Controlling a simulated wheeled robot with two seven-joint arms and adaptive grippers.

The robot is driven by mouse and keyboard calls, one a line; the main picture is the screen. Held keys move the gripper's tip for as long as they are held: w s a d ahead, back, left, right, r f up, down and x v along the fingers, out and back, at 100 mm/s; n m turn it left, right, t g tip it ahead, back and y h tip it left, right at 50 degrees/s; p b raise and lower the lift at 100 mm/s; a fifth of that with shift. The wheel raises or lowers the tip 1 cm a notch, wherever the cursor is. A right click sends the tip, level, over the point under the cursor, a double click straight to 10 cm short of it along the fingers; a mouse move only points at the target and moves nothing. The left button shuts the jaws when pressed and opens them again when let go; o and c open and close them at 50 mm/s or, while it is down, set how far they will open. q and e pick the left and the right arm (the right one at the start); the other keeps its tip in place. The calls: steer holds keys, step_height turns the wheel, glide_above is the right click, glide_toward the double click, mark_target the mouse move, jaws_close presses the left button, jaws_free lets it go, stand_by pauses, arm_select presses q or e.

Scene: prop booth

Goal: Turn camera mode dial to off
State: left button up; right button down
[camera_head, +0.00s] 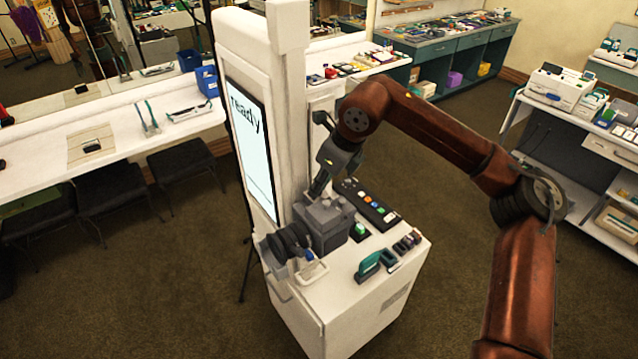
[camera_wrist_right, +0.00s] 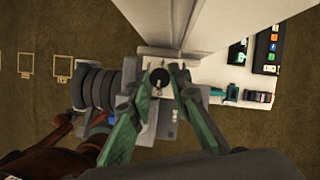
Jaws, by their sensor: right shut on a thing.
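The grey camera (camera_head: 327,222) stands on the white booth counter, its dark ribbed lens (camera_head: 288,242) pointing to the left. In the right wrist view the lens (camera_wrist_right: 96,88) is left of the camera body (camera_wrist_right: 168,122). The mode dial (camera_wrist_right: 159,78) is a small dark round knob on top of the camera. My right gripper (camera_head: 319,188) reaches down onto the camera top. In the wrist view its green-grey fingers (camera_wrist_right: 158,80) close around the dial from both sides. The dial's setting is too small to read. My left gripper is not in view.
The booth's tall white column (camera_head: 292,100) with a "ready" screen (camera_head: 250,150) rises close beside the camera. A black button panel (camera_head: 368,205), a green stapler (camera_head: 370,265) and small items share the counter. Carpeted floor surrounds the booth.

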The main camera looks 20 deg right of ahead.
steer(key=shift+n, duration=0.5)
stand_by(0.3)
steer(key=c, duration=1.8)
jaws_free()
steer(key=shift+r, duration=0.15)
steer(key=v, duration=1.1)
steer(key=shift+d+r, duration=0.35)
